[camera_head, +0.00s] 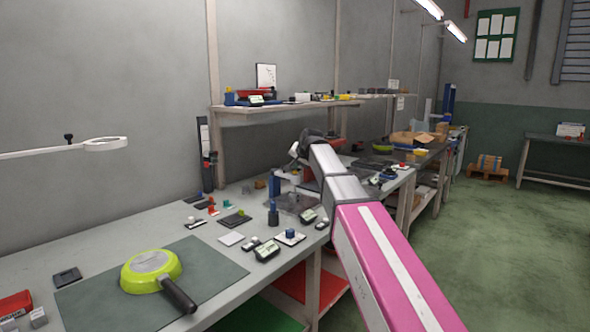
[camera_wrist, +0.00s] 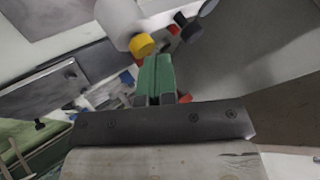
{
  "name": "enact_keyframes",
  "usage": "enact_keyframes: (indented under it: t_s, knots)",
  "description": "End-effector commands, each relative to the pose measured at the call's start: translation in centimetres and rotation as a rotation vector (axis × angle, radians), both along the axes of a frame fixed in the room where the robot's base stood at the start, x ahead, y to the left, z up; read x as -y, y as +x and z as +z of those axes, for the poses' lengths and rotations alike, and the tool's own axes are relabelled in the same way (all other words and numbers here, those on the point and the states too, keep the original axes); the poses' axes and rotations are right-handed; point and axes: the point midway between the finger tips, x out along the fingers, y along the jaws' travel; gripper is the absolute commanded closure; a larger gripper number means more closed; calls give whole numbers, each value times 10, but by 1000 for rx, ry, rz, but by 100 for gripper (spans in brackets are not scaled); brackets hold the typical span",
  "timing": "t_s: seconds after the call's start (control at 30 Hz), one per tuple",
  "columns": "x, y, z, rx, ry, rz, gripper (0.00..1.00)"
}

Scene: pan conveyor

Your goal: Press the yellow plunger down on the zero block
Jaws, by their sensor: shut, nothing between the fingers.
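In the wrist view, the yellow plunger (camera_wrist: 141,45) shows as a short round cap at the lower end of a pale rounded body (camera_wrist: 120,20). I cannot tell for sure whether this body is the zero block. My gripper (camera_wrist: 156,57) has its green fingers closed together and holds nothing. Its tips appear just below and right of the yellow cap; whether they touch it is unclear. In the head view, my arm reaches over the bench, and its own links hide the gripper and the plunger.
In the wrist view, a red part (camera_wrist: 173,29) and a black knob (camera_wrist: 186,25) are close to the fingertips. In the head view, a green pan (camera_head: 137,279) lies on a dark mat (camera_head: 80,300). Several small devices crowd the bench left of my arm; floor at right is clear.

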Motion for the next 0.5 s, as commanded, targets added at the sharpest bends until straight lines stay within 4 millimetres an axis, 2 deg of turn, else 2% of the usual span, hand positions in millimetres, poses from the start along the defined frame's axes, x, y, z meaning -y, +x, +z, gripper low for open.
enact_keyframes:
  t_s: [0.5]
  knots:
    - [0,-1,-8,-5,-2,1,100]
